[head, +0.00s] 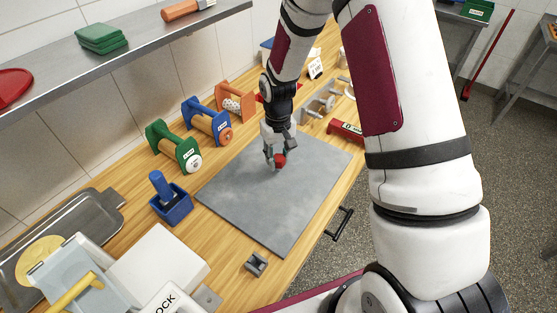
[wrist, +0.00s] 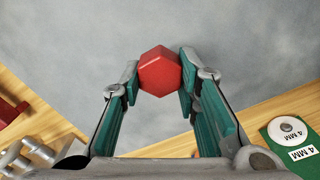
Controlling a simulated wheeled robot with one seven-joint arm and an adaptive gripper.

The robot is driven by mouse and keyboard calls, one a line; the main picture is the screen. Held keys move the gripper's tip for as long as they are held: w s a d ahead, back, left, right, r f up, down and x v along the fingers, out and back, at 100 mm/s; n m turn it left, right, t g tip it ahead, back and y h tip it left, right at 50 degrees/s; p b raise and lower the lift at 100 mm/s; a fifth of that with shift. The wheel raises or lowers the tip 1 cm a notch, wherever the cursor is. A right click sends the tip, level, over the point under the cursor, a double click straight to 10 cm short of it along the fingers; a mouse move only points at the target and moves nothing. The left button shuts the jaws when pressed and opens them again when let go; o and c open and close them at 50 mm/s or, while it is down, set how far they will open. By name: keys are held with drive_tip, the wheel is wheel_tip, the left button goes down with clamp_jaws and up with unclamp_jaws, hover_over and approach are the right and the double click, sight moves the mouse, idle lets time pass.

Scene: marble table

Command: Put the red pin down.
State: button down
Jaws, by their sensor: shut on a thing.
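The red pin (head: 280,160) is between the fingertips of my gripper (head: 273,158), over the grey slab. In the wrist view its hexagonal red end (wrist: 160,71) faces the camera, and the two teal-padded fingers of my gripper (wrist: 160,82) are shut on it from both sides. The rest of the pin is hidden below that end. I cannot tell whether the pin touches the slab or hangs just above it.
The grey slab (head: 245,205) is mostly bare on the wooden table. Green (head: 172,147), blue (head: 207,122) and orange (head: 236,100) stands line its back edge. A blue box (head: 172,207) stands left, a small grey block (head: 256,263) in front, and a red labelled part (head: 346,131) right.

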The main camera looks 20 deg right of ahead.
drive_tip(key=shift+f, duration=0.8)
drive_tip(key=shift+f, duration=0.1)
drive_tip(key=c, duration=1.2)
unclamp_jaws()
wheel_tip(320, 180, up, 12)
drive_tip(key=b, duration=0.1)
wheel_tip(320, 180, up, 15)
drive_tip(key=t, duration=0.3)
hover_over(278, 157)
drive_tip(key=s, duration=0.8)
drive_tip(key=s+r+t, duration=0.1)
drive_tip(key=s+r, duration=0.1)
drive_tip(key=s, duration=0.3)
drive_tip(key=s+r, duration=0.3)
drive_tip(key=s, duration=0.2)
drive_tip(key=s+r+m+t, duration=0.1)
drive_tip(key=s+r, duration=0.1)
drive_tip(key=s, duration=0.4)
drive_tip(key=shift+s+d+r+t, duration=0.1)
drive_tip(key=shift+r+t, duration=0.2)
drive_tip(key=shift+r, duration=0.1)
